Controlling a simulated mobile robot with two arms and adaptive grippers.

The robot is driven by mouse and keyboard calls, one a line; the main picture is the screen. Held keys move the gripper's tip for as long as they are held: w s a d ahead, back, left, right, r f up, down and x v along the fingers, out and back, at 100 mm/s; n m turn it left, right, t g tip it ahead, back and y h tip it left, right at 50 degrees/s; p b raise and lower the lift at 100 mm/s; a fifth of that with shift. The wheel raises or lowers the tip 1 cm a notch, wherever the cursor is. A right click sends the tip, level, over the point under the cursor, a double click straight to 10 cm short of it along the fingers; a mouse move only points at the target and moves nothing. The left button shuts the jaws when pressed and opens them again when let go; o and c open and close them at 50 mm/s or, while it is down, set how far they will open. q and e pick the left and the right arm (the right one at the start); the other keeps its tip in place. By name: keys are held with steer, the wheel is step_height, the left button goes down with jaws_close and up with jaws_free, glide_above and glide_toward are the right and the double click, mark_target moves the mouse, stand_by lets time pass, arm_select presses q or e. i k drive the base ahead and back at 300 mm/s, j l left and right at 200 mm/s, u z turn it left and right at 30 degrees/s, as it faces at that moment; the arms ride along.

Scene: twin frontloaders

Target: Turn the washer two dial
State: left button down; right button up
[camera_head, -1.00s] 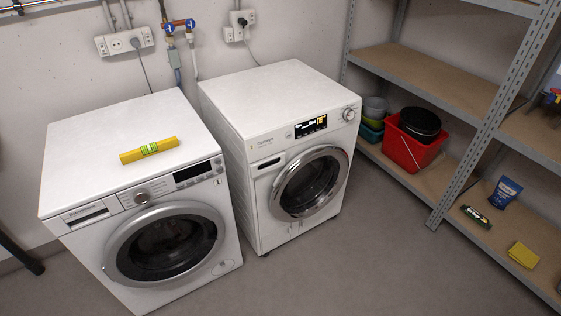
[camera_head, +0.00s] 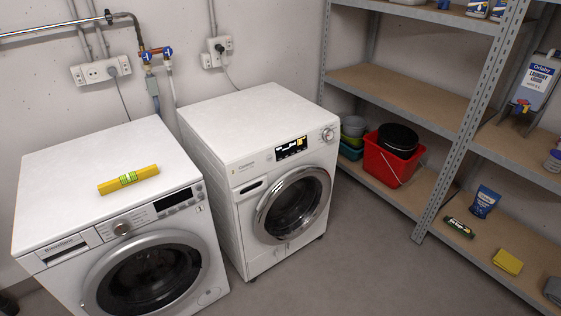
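Two white front-loading washers stand side by side against the back wall. Neither of my grippers is in view.
A yellow spirit level (camera_head: 128,180) lies on the left washer. A metal shelf rack (camera_head: 470,140) stands at the right, holding a red bucket (camera_head: 388,162), a blue pouch (camera_head: 485,201) and a yellow cloth (camera_head: 508,261). The grey floor (camera_head: 350,265) before the right washer is clear.

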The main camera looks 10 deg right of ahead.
mark_target(328, 134)
steer(key=i+l, duration=0.15)
steer(key=l, duration=0.2)
steer(key=i+l+u, duration=0.1)
steer(key=l, duration=0.3)
steer(key=i+l, duration=0.15)
steer(key=l, duration=0.2)
steer(key=i+l+u, duration=0.1)
steer(key=l, duration=0.3)
steer(key=i+l, duration=0.15)
steer(key=l, duration=0.25)
steer(key=i+l, duration=0.1)
steer(key=l, duration=0.25)
steer(key=u, duration=0.05)
